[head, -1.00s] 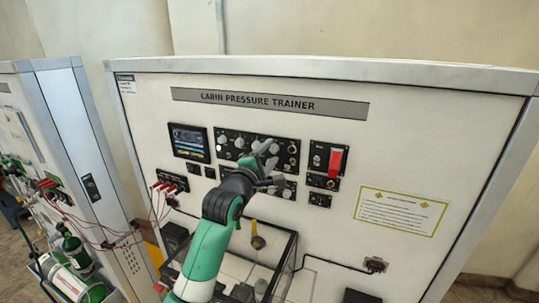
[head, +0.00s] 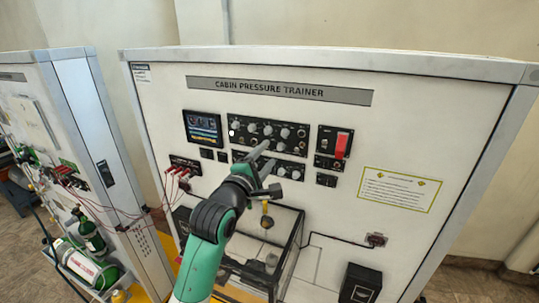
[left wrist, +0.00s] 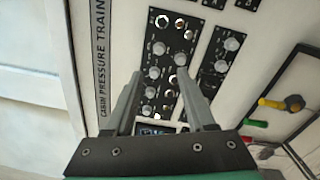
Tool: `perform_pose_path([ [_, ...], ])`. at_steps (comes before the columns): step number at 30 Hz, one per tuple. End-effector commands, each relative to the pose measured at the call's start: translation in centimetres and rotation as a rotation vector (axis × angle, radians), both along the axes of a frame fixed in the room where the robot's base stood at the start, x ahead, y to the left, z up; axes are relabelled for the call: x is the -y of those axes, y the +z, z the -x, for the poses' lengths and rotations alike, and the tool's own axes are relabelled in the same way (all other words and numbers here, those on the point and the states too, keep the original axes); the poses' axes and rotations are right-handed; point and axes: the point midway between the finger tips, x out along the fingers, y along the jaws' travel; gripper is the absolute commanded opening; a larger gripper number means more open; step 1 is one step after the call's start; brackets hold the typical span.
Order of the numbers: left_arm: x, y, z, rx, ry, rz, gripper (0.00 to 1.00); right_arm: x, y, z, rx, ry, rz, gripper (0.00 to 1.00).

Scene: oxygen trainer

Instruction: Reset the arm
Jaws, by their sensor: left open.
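My left arm is green and dark grey and reaches up in front of the cabin pressure trainer panel (head: 400,110). My left gripper (head: 268,168) is open and empty, with its fingers pointing at the black knob panel (head: 268,133). In the left wrist view the two fingers of the gripper (left wrist: 158,92) stand apart, with knobs of the knob panel (left wrist: 152,75) showing between and beyond them. Whether the fingertips touch the panel cannot be told; nothing is held between them. My right gripper is not in view.
A small screen (head: 202,128) and a red switch cover (head: 342,145) flank the knobs. Below is a clear-sided box (head: 300,232) with a yellow-topped part (head: 266,220). At left, a second cabinet (head: 75,75) has red leads and green bottles (head: 92,236). The panel's right side is mostly clear.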

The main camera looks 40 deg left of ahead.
Motion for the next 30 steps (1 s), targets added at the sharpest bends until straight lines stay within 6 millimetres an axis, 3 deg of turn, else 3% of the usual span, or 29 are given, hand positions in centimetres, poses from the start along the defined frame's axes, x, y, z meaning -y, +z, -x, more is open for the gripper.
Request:
perform_pose_path([
  [8, 0.2, 0.0, -0.1, 0.0, -0.003, 0.0, 0.55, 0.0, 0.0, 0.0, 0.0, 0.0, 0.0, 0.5],
  [11, 2.4, -0.2, -0.5, -0.002, -0.038, 0.0, 0.55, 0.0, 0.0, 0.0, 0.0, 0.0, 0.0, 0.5],
  [14, 6.6, 3.3, 0.7, 0.091, -0.101, -0.012, 0.55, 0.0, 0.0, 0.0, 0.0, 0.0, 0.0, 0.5],
  [17, 11.0, 9.1, 4.5, 0.234, -0.153, -0.165, 0.55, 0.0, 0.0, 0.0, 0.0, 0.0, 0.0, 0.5],
  [21, 15.4, 16.8, 12.9, 0.424, -0.074, -0.65, 0.55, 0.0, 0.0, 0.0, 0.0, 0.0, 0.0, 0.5],
  [24, 16.6, 20.1, 18.4, 0.498, 0.093, -1.006, 0.55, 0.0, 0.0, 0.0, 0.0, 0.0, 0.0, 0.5],
  [27, 16.7, 21.9, 22.4, 0.501, 0.297, -1.317, 0.55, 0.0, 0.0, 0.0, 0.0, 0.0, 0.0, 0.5],
  [30, 16.7, 22.5, 24.0, 0.451, 0.449, -1.548, 0.55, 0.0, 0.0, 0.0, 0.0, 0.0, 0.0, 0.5],
])
